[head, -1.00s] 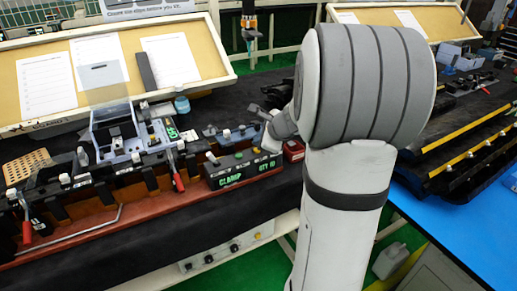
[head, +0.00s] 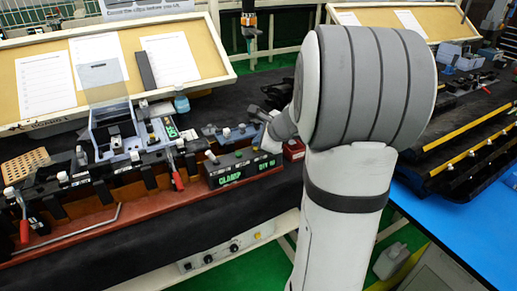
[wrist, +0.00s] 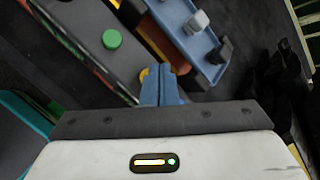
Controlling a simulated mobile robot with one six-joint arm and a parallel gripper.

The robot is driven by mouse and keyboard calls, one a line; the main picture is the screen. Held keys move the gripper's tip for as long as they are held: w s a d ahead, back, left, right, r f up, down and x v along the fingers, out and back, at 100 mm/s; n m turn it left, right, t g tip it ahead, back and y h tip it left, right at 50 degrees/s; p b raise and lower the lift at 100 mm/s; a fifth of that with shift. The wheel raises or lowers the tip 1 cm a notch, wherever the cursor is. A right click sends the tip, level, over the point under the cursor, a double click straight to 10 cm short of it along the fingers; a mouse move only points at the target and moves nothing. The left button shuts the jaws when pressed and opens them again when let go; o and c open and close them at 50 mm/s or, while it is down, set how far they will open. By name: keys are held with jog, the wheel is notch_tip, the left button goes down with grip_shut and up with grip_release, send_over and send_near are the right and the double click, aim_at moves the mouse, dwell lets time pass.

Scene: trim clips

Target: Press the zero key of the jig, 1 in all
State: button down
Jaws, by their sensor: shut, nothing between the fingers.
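The jig's control box (head: 240,170) stands at the front of the bench, with green lettering on its front that includes "CLAMP". In the wrist view, its grey top (wrist: 84,22) carries a green round key (wrist: 112,39). A yellow round key (wrist: 144,75) shows beside my gripper, partly hidden by the left finger. I cannot read which key is zero. My gripper (wrist: 162,72) has blue fingers, shut and empty, with tips at the box's near end by the yellow key. I cannot tell whether they touch it. In the head view my arm hides the fingertips.
A blue tray (wrist: 190,35) with a grey knob lies right of the fingers in the wrist view. The clip jig (head: 110,165) with red-handled clamps (head: 177,181) is left of the box. A small red box (head: 294,149) is close by my wrist.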

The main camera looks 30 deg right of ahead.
jog(key=shift+f+b, duration=0.45)
jog(key=shift+b, duration=0.05)
dwell(0.5)
jog(key=shift+r, duration=0.1)
jog(key=shift+r+p, duration=0.75)
jog(key=shift+r, duration=0.05)
jog(key=shift+r, duration=0.15)
notch_tip(320, 180, up, 5)
jog(key=p, duration=0.4)
dwell(0.6)
